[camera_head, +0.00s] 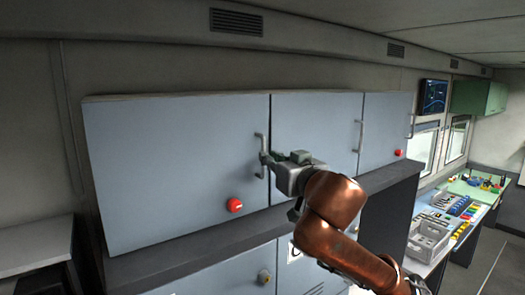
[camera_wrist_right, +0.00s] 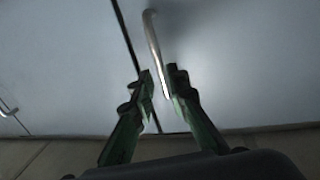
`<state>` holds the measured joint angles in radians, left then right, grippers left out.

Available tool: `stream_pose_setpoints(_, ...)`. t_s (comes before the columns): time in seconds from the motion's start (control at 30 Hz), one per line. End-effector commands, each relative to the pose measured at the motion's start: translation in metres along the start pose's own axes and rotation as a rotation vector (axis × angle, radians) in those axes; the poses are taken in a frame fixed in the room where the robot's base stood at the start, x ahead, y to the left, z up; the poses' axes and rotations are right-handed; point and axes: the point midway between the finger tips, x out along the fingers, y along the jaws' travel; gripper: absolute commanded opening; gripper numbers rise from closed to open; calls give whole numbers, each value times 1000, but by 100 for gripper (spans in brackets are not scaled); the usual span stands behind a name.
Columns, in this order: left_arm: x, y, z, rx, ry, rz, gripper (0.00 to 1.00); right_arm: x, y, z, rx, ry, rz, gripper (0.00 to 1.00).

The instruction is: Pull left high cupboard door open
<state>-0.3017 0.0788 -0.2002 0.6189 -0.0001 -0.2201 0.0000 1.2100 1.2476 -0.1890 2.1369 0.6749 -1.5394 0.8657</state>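The left high cupboard door (camera_head: 170,165) is a large blue-grey panel, flush with its neighbour and closed. Its upright metal handle (camera_head: 260,157) is near its right edge, and a red round knob (camera_head: 234,205) is low on it. My right gripper (camera_head: 268,160) is at this handle. In the right wrist view, the handle (camera_wrist_right: 153,35) runs down between the fingertips of my right gripper (camera_wrist_right: 160,75). The fingers stand apart, one on each side of the bar; a narrow gap shows on the left, and contact is unclear. My left gripper is not in view.
More closed cupboard doors (camera_head: 315,130) continue to the right. A dark ledge (camera_head: 200,245) runs beneath, with lower cupboards below it. A worktop with grey crates (camera_head: 428,240) stands at the right. A grey surface (camera_head: 35,245) is at the far left.

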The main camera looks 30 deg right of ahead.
Motion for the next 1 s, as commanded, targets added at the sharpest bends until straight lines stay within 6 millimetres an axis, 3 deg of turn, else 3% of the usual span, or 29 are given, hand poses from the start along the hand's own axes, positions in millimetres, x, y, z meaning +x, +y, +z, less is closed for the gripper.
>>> stream_pose_setpoints(0.13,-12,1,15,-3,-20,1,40,24,0,-2,1,-2,-1,15)
stream_pose_setpoints(0.3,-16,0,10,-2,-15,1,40,40,0,-1,0,-2,0,15)
stream_pose_setpoints(0.57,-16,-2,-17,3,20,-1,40,44,0,0,-1,1,-1,15)
stream_pose_setpoints(0.67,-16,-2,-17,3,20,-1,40,44,0,0,-1,1,-1,14)
stream_pose_setpoints(0.87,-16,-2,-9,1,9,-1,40,44,0,0,-1,0,-1,0)
stream_pose_setpoints(1.0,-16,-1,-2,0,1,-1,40,44,0,0,-1,1,0,0)
